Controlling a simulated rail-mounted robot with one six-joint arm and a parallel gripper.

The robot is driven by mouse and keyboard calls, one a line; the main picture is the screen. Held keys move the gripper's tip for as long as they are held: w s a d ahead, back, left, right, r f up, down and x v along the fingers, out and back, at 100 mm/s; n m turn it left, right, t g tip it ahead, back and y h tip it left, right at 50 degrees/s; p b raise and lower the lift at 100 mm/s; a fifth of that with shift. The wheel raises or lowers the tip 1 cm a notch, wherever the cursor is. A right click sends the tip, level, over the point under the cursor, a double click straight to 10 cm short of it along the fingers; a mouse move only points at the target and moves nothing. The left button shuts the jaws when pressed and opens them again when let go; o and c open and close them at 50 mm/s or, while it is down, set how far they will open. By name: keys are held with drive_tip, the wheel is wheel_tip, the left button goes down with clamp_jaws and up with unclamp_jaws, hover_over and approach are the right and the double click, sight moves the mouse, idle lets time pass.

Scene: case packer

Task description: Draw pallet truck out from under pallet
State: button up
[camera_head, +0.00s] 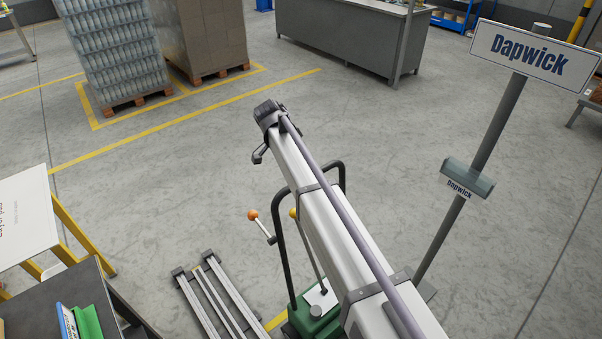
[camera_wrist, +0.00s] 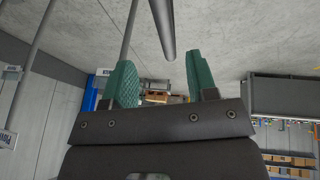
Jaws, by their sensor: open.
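A green wheeled-looking base (camera_head: 318,318) with a dark looped handle (camera_head: 283,243) stands at the bottom centre of the head view, partly behind my arm; it appears to be the pallet truck. Its forks cannot be made out. Two loaded wooden pallets stand at the upper left: one under wrapped bottles (camera_head: 138,97), one under brown cartons (camera_head: 222,72). No truck shows under either. My gripper (camera_wrist: 163,82) is open in the wrist view, its green fingers apart. A dark grey bar (camera_wrist: 163,30) shows beyond and between them; I cannot tell what it belongs to.
A lever with an orange knob (camera_head: 253,214) stands left of the handle. Metal rails (camera_head: 222,300) lie at the lower left. A Dapwick sign post (camera_head: 490,130) rises at the right. A grey counter (camera_head: 345,40) is at the back. The middle floor is clear.

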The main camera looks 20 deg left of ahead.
drive_tip(key=b+x, duration=0.2)
drive_tip(key=x, duration=0.1)
drive_tip(key=b+x, duration=0.5)
drive_tip(key=x, duration=0.2)
drive_tip(key=shift+a+f+b, duration=0.1)
drive_tip(key=shift+a+b, duration=0.15)
drive_tip(key=shift+b, duration=0.1)
clamp_jaws()
